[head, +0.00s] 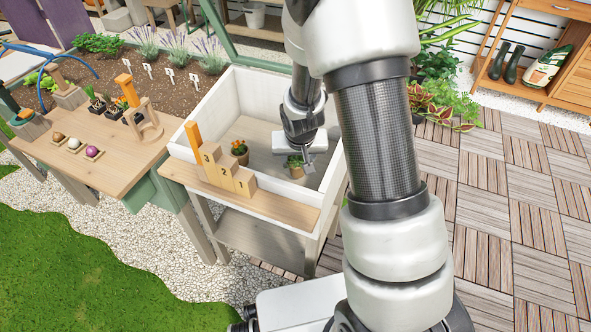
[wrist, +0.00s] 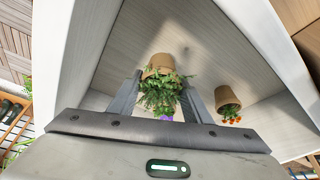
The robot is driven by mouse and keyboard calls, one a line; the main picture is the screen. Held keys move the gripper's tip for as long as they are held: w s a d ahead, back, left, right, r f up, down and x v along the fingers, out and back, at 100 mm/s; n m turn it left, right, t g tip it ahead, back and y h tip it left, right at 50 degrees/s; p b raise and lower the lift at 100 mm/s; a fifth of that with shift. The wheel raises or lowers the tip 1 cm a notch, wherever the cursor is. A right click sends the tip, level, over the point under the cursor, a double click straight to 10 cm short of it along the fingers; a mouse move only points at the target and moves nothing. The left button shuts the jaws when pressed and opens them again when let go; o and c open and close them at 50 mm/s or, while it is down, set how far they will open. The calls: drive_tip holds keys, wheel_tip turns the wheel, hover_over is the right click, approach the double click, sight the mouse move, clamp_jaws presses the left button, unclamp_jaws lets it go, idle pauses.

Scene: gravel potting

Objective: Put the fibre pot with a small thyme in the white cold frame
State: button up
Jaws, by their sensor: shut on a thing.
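The fibre pot (head: 297,173) is a small tan pot with a bushy green thyme, inside the white cold frame (head: 327,190). In the wrist view the fibre pot (wrist: 158,64) sits between my two fingers, with the leafy thyme (wrist: 160,92) towards the camera and a small purple spot below the leaves. My gripper (head: 301,160) reaches down into the cold frame and is shut on the pot; the hand hides part of the plant in the head view. The pot is at or close to the grey frame floor; I cannot tell whether it touches.
A second tan pot with orange flowers (head: 240,152) stands in the cold frame, left of my gripper. Wooden numbered steps (head: 228,175) stand on the front ledge. Frame floor behind the pots is clear.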

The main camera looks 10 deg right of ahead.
sight(298, 169)
drive_tip(key=shift+f+b, duration=0.5)
drive_tip(key=shift+f, duration=1.3)
drive_tip(key=shift+f, duration=0.1)
drive_tip(key=shift+f, duration=0.2)
drive_tip(key=o, duration=1.1)
drive_tip(key=shift+r, duration=0.15)
